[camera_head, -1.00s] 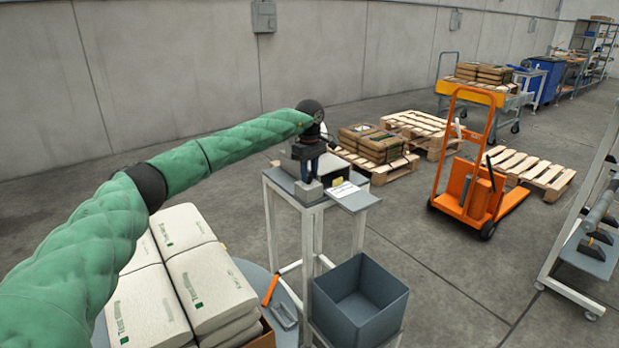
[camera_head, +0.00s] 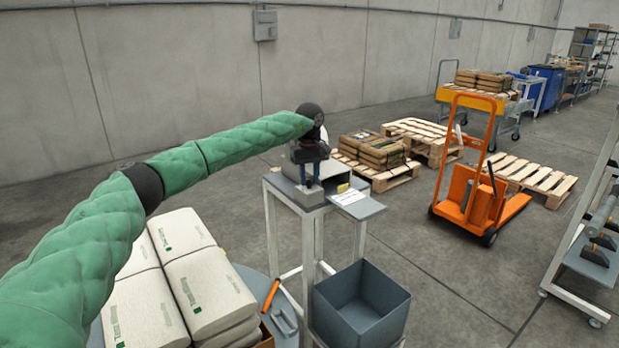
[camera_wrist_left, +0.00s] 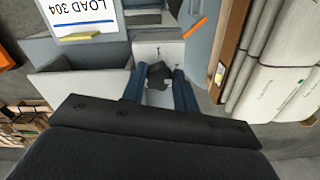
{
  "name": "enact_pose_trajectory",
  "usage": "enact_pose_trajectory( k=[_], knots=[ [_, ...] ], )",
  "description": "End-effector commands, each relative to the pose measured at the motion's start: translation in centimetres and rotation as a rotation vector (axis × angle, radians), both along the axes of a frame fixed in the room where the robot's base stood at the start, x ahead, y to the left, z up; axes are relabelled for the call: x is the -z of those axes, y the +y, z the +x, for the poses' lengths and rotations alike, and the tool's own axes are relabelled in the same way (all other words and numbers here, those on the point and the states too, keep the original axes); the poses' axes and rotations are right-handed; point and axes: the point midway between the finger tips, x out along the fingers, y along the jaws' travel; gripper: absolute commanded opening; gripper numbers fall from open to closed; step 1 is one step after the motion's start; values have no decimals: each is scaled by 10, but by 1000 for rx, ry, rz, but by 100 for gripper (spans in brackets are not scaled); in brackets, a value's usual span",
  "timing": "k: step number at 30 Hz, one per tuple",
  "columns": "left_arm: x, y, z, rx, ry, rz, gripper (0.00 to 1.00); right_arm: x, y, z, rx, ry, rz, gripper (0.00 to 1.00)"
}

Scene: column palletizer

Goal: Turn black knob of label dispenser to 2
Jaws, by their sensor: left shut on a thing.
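The label dispenser (camera_head: 306,196) is a grey unit on top of a white-legged stand. Its pale face (camera_wrist_left: 147,48), with small dark marks, shows in the left wrist view. The black knob (camera_wrist_left: 158,74) sits on that face, between the blue fingers of my left gripper (camera_wrist_left: 158,88). The left gripper (camera_head: 310,181) points down at the dispenser from above and is shut on the knob. In the head view the gripper hides the knob. I cannot read which number the knob points to. My right gripper is not in view.
A card (camera_head: 347,195) reading LOAD 304 lies beside the dispenser. A grey bin (camera_head: 391,309) stands below. White sacks (camera_head: 208,290) are stacked at lower left. An orange lift truck (camera_head: 466,196) and pallets (camera_head: 537,176) stand farther right. Open floor lies between.

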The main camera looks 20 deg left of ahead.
Motion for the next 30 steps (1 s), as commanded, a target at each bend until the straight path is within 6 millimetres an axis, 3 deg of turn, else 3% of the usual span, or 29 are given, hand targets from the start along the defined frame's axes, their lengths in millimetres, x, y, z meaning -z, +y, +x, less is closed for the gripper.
enact_pose_trajectory(
  k=[7, 8, 11, 30],
  knots=[
    [-2, 1, 1, -2, -4, 0, 7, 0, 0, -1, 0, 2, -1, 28],
    [-2, 1, 1, -2, -4, 0, 35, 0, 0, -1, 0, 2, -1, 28],
    [-2, 1, 1, -2, -3, 0, 51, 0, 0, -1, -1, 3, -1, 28],
    [-6, -5, -1, 2, -2, -1, 51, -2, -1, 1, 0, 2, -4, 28]
  ],
)
